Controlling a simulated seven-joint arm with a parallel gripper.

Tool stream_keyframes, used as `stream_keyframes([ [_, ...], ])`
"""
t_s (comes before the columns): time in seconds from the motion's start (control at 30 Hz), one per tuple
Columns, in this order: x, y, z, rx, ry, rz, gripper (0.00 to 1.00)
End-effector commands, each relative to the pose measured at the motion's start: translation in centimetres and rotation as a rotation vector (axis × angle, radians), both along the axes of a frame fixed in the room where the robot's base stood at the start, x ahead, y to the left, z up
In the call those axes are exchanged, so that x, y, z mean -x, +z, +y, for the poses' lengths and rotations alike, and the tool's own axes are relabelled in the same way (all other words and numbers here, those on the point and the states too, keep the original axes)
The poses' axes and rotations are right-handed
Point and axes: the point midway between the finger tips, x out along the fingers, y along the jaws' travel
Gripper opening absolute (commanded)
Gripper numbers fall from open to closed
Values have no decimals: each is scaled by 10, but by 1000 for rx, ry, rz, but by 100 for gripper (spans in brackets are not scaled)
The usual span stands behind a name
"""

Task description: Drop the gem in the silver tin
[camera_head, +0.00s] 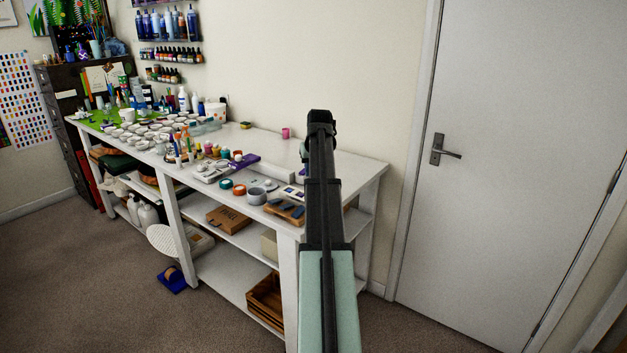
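My arm reaches up the middle of the head view over the right part of the white bench (352,170). It bends at the top, and its far end is hidden behind its own links, so I cannot see my gripper's fingers. A small round grey container (257,196), possibly the silver tin, stands near the bench's front edge, left of my arm. I cannot make out the gem; it is hidden or too small to tell.
Round pots (226,184), a purple item (243,161) and a wooden tray (285,211) lie nearby. Many white cups and bottles crowd the bench's left part. A pink cup (285,133) stands at the back. The bench's right end looks clear. A door (510,150) is at right.

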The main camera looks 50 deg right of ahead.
Motion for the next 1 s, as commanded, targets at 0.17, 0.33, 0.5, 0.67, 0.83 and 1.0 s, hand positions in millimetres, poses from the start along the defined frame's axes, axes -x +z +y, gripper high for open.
stream_keyframes([
  [0.17, 0, 9, 0, -1, 0, 1, 2],
  [0.33, 0, 9, 0, -1, 0, 2, 2],
  [0.5, -1, 9, 1, -1, 1, 0, 2],
  [0.67, -16, 9, 13, -2, 24, 1, 2],
  [0.83, -58, 6, 44, -5, 88, 5, 2],
  [1.0, -118, 6, 73, -8, 162, 14, 2],
])
